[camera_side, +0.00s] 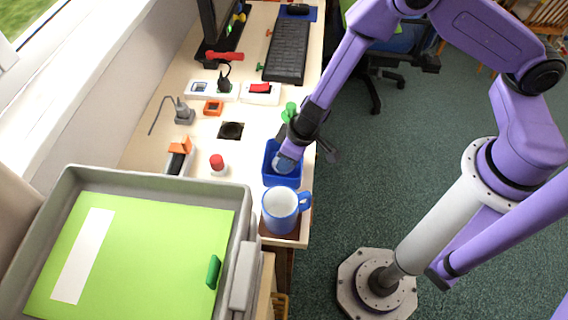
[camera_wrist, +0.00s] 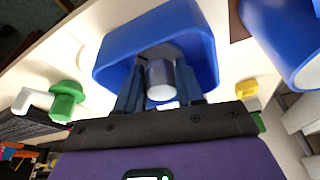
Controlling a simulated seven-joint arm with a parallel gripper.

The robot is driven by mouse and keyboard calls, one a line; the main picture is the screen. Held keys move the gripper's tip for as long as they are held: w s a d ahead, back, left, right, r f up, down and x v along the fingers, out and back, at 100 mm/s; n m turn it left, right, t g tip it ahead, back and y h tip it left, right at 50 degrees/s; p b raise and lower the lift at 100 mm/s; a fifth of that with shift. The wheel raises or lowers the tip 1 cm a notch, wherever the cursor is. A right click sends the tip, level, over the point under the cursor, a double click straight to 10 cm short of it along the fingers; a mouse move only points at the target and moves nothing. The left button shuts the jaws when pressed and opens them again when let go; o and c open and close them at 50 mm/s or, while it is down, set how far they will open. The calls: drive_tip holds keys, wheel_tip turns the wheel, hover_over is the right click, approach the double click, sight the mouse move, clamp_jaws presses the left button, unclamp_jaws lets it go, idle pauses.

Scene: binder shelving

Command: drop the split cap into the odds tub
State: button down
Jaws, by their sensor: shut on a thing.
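The blue odds tub (camera_side: 281,181) stands on the desk near its right edge in the side view, and the wrist view shows its wall and opening (camera_wrist: 122,58). My gripper (camera_wrist: 160,82) points into the tub's opening. It is shut on a grey, round split cap (camera_wrist: 160,78), which sits between the two fingers. In the side view my gripper (camera_side: 286,160) is at the tub's mouth. The cap's far end and the tub's floor are hidden, and I cannot tell whether the cap touches the tub.
A blue-and-white mug (camera_side: 280,209) stands close in front of the tub. A grey tray with a green sheet (camera_side: 130,260) is at the front left. A red-topped white piece (camera_side: 217,164) and a green piece (camera_side: 289,111) are nearby. A keyboard (camera_side: 288,49) lies farther back.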

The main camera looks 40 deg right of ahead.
drive_tip(key=shift+f, duration=0.3)
drive_tip(key=c, duration=0.6)
unclamp_jaws()
drive_tip(key=v, duration=1.7)
drive_tip(key=shift+d+r, duration=0.15)
drive_tip(key=shift+r, duration=0.05)
drive_tip(key=c, duration=0.5)
